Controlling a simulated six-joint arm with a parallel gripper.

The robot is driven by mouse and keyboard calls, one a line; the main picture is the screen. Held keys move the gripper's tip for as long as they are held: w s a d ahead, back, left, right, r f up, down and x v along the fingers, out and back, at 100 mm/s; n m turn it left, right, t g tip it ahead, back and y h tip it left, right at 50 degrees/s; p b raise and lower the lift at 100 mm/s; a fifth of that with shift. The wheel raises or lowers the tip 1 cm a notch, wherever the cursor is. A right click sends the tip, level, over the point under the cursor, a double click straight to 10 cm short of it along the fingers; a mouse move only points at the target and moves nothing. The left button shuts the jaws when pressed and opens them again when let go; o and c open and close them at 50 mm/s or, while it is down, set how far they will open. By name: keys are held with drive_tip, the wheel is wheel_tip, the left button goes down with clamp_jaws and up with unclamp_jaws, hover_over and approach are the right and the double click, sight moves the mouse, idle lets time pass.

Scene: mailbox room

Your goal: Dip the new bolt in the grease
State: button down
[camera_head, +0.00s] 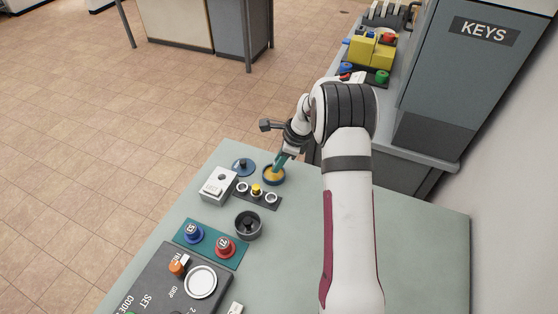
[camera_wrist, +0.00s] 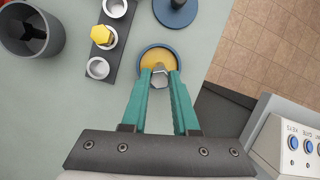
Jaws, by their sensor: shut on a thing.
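The grease is a yellow-orange pool (camera_wrist: 156,58) in a round dark-blue dish (camera_wrist: 138,62); the dish also shows in the head view (camera_head: 273,182). My gripper (camera_wrist: 160,77) has teal fingers, shut on a grey hex-headed bolt (camera_wrist: 160,81). The bolt's head shows between the fingertips, over the near part of the dish in the wrist view. Its shank is hidden below the head, so I cannot tell whether it touches the grease. In the head view my gripper (camera_head: 279,164) points down at the dish.
Beside the dish is a dark rack (camera_wrist: 92,56) with a yellow bolt (camera_wrist: 102,37) between two pale rings. A blue disc with a knob (camera_wrist: 174,15) stands close by. A dark cup (camera_wrist: 52,38) is farther off. A grey box (camera_head: 218,185) and button panel (camera_head: 210,243) share the table.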

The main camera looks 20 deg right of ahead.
drive_tip(key=shift+f, duration=0.65)
idle(1.1)
drive_tip(key=shift+r, duration=3.6)
